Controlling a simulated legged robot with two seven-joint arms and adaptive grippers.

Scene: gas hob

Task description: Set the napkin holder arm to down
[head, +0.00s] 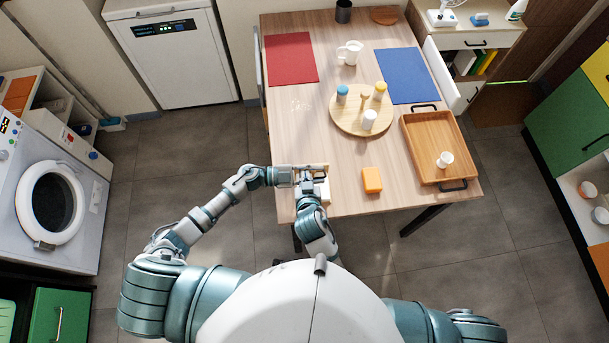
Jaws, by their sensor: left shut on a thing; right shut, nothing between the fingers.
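The napkin holder (324,169) stands near the front left edge of the table, and little of it shows past my arms. It looks light wooden with a pale part inside. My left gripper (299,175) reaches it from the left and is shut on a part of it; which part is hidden. My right gripper (306,188) is shut and empty, close in front of the holder and beside the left gripper. Whether it touches the holder I cannot tell. The holder's arm cannot be made out clearly, so its position is unclear.
Beyond are a wooden tray (410,138) with a white item, a round board (343,122) with shakers, a white mug (350,52), and red (291,58) and blue (407,76) mats. The table left of the board is mostly clear.

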